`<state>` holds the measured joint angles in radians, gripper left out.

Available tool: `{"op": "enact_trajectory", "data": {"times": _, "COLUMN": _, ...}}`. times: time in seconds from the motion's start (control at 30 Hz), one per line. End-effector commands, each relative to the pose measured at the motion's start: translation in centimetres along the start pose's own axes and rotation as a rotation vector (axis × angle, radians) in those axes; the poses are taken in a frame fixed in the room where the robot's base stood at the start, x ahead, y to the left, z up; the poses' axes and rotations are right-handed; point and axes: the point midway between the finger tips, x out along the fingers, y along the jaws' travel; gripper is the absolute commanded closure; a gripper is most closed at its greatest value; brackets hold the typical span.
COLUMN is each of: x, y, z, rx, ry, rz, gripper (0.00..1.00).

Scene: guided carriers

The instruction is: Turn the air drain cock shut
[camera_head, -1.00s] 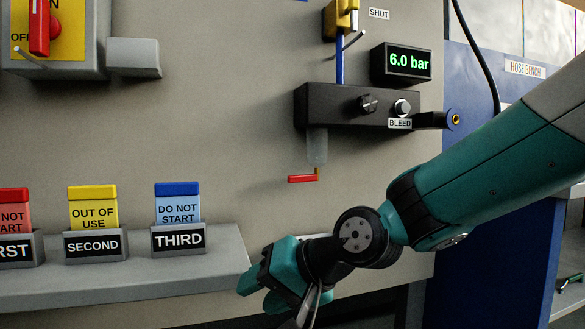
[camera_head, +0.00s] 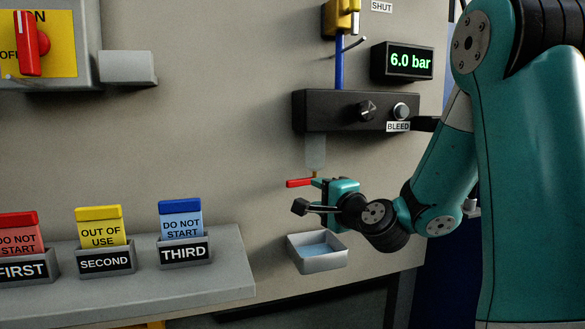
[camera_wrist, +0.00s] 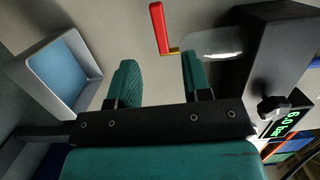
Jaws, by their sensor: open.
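The air drain cock is a small red lever (camera_head: 299,183) on a brass stem under a clear bowl (camera_head: 315,153), which hangs from the black air unit (camera_head: 345,110). The lever points sideways to the left in the head view. In the wrist view the red lever (camera_wrist: 158,28) is beyond the fingertips, near the right-hand finger. My gripper (camera_head: 308,195) is at lever height, just right of and below it in the head view. Its fingers (camera_wrist: 158,75) are apart with nothing between them. Whether a finger touches the cock cannot be told.
An open tray with a blue inside (camera_head: 318,262) sits below my gripper. A display (camera_head: 402,62) reads 6.0 bar. A BLEED button (camera_head: 401,111) and a knob (camera_head: 366,111) are on the air unit. A shelf (camera_head: 215,278) with tag holders is at lower left.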

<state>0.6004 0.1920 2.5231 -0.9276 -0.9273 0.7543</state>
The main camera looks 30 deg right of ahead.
Motion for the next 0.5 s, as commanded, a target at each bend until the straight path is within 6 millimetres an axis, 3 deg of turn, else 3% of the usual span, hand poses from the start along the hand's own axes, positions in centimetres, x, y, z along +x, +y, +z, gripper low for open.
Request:
{"op": "enact_trajectory", "data": {"times": 0.17, "x": 1.8, "y": -0.4, "z": 0.0, "rx": 0.004, "ry": 0.005, "rz": 0.009, "gripper": 0.55}}
{"op": "enact_trajectory", "data": {"times": 0.5, "x": 9.4, "y": -0.4, "z": 0.0, "rx": -0.001, "ry": 0.003, "rz": 0.004, "gripper": 0.55}}
